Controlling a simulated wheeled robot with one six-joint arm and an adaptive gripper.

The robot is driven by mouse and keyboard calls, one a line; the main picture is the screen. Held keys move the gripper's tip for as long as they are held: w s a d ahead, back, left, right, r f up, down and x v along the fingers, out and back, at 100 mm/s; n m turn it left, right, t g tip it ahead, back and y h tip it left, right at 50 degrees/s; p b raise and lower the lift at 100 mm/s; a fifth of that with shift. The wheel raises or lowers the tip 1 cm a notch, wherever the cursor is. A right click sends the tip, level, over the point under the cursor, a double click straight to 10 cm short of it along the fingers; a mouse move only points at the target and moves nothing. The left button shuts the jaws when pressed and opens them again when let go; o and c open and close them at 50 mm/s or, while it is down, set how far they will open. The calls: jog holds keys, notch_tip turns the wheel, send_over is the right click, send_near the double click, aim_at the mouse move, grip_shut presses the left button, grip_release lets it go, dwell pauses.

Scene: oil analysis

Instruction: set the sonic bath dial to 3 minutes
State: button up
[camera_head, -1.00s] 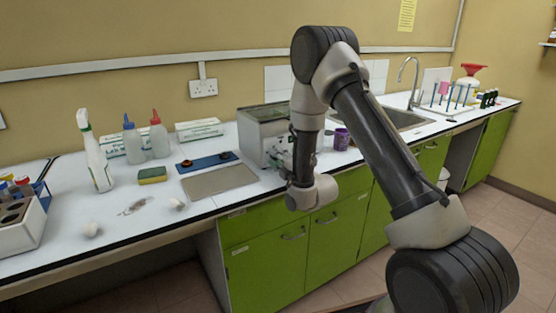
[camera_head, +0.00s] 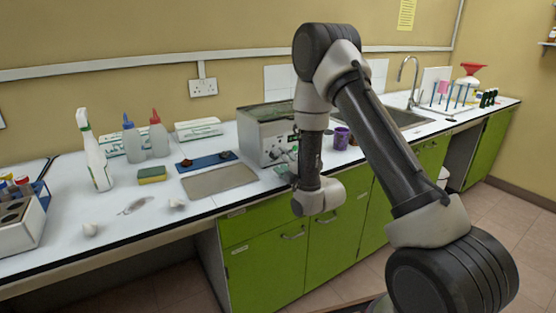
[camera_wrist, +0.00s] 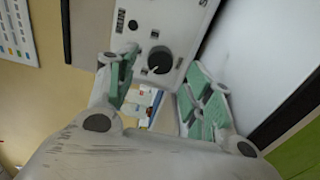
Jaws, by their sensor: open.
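The sonic bath (camera_head: 258,137) is a grey metal box on the white bench, behind my forearm. In the wrist view its pale front panel (camera_wrist: 172,18) carries a round black dial (camera_wrist: 160,58) with a light pointer mark; the scale around it is too small to read. My gripper (camera_wrist: 163,75) is open and empty, with one green-padded finger on each side of the dial in the picture. The fingertips appear short of the dial; contact cannot be made out. In the head view my gripper (camera_head: 286,168) is small, in front of the bath and partly hidden by my wrist.
A grey mat (camera_head: 218,180) lies left of the bath, with a blue tray (camera_head: 207,162) behind it. A purple cup (camera_head: 341,138) stands to the bath's right, near the sink (camera_head: 400,118). Bottles and a yellow-green sponge (camera_head: 152,174) stand further left.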

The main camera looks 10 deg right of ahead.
jog(key=v, duration=0.4)
jog(key=shift+s, duration=0.2)
jog(key=shift+d, duration=0.1)
jog(key=r, duration=0.1)
jog(key=w+d+r+m+g, duration=0.1)
jog(key=r+m+h, duration=0.1)
jog(key=r, duration=0.1)
jog(key=shift+w+d, duration=0.15)
jog(key=shift+d, duration=0.15)
jog(key=s+d+r+m+g+h, duration=0.3)
jog(key=s+d+r+m+g, duration=0.2)
jog(key=s+d+r+m, duration=0.35)
jog(key=s+d+r+m+g, duration=0.1)
jog(key=s+r+m+g, duration=0.1)
jog(key=s, duration=0.8)
jog(key=s+r+m+g+h, duration=0.1)
jog(key=s+r+m+g, duration=0.1)
jog(key=s+m, duration=0.3)
jog(key=s+d+r+m+g, duration=0.1)
jog(key=s+r+m+g, duration=0.1)
jog(key=s, duration=1.2)
jog(key=shift+s+d+r+m+g+h, duration=0.3)
jog(key=shift+s+d+r+m+g, duration=0.15)
jog(key=shift+m, duration=0.7)
